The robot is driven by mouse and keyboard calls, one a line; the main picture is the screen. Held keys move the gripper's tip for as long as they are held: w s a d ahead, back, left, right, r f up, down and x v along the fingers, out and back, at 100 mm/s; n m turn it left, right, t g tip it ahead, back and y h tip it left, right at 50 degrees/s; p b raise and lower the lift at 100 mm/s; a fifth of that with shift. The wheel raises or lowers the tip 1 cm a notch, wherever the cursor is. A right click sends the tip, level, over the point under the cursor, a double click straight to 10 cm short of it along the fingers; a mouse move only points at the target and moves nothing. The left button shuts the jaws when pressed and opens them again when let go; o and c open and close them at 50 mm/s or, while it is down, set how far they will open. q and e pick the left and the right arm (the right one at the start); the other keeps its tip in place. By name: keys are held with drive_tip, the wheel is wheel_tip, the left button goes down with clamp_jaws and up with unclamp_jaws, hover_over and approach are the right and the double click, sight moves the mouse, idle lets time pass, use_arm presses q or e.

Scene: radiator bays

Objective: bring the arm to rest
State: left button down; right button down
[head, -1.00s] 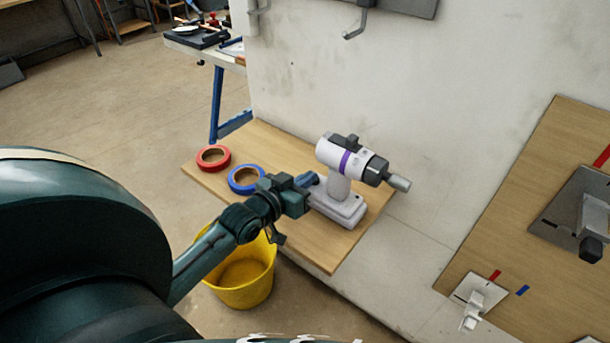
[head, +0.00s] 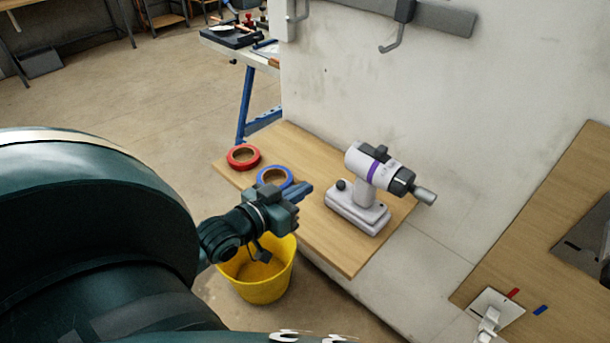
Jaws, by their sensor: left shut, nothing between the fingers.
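My left gripper (head: 302,192) is shut with nothing in it. It hovers over the left front part of a wooden shelf (head: 350,258), above a yellow bucket. A white and purple drill (head: 366,185) stands upright on its base on the shelf, right of the gripper and apart from it. My right gripper is not in the head view.
A red tape roll (head: 243,157) and a blue tape roll (head: 274,178) lie on the shelf behind the gripper. The yellow bucket (head: 262,281) stands on the floor below. A wooden board (head: 540,240) is at the right. A workbench (head: 240,52) stands behind.

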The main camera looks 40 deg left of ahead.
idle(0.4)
use_arm(q)
drive_tip(key=s+d+f+m+g+h, duration=0.1)
drive_tip(key=s+d+f+g, duration=0.1)
drive_tip(key=s+d+f, duration=0.2)
drive_tip(key=s+d+f+m+g+p, duration=0.1)
drive_tip(key=s+d+f+m+g, duration=0.1)
drive_tip(key=s+d+f, duration=0.3)
drive_tip(key=d+f+g, duration=0.1)
drive_tip(key=d+f, duration=0.3)
drive_tip(key=d, duration=0.3)
drive_tip(key=shift+s+d+f+h, duration=0.25)
drive_tip(key=shift+d+f+h, duration=0.1)
drive_tip(key=shift+d+h, duration=0.05)
